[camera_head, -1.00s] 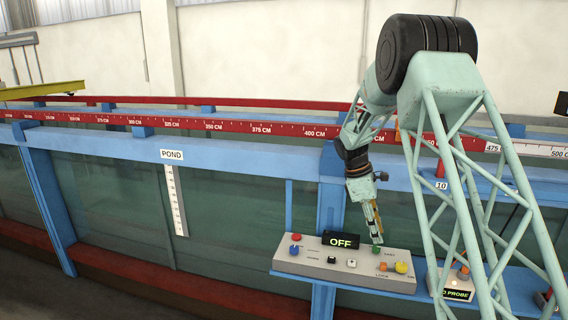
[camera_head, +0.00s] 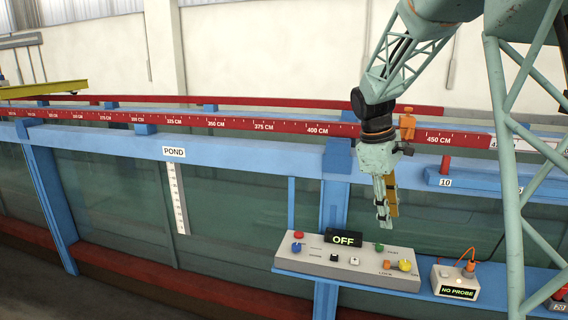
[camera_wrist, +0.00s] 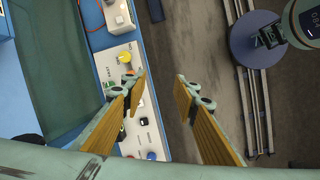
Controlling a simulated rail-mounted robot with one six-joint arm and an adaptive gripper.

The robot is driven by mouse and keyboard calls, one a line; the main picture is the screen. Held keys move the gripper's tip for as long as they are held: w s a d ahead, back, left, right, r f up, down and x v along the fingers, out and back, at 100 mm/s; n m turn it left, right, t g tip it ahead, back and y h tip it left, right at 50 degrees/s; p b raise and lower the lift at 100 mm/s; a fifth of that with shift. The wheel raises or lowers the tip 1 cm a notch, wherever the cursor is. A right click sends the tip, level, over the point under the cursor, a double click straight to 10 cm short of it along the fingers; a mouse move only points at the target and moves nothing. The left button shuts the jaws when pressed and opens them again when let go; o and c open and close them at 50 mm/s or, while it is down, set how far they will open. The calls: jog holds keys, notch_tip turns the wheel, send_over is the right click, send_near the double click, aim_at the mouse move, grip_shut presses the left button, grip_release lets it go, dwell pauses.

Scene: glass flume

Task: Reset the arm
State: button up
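My arm hangs with my gripper (camera_head: 385,218) pointing down, in the air above the right part of the grey control box (camera_head: 316,262). In the wrist view my gripper (camera_wrist: 159,77) has its two wood-coloured fingers spread apart, with nothing between them. The fingertips stand apart from the box and its green button (camera_head: 379,247). The box's display (camera_head: 343,240) reads OFF.
The glass flume (camera_head: 110,190) with its blue frame and red scale rail (camera_head: 240,124) runs behind. A yellow knob (camera_head: 404,265) sits on the box. A NO PROBE box (camera_head: 456,281) stands to its right. An orange figure-like piece (camera_head: 407,127) is near my wrist.

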jog(key=s+a+r+m+t+y+b, duration=0.1)
jog(key=s+a+r+m, duration=0.15)
jog(key=s, duration=0.55)
jog(key=s+a+r+m+b, duration=0.1)
jog(key=s+r, duration=0.2)
jog(key=s, duration=0.5)
jog(key=s+a+r+m+t+y+b, duration=0.1)
jog(key=s+a+r+m, duration=0.15)
jog(key=s, duration=0.55)
jog(key=s+a+f+m+t+b, duration=0.1)
jog(key=s+f+m, duration=0.1)
jog(key=s, duration=0.9)
jog(key=s+a+f+m+y+b, duration=0.1)
jog(key=s+a+f+m+b, duration=0.1)
jog(key=s, duration=0.9)
jog(key=shift+s+a+t, duration=0.15)
jog(key=shift+s+t, duration=0.25)
jog(key=shift+f, duration=0.1)
jog(key=shift+c, duration=0.8)
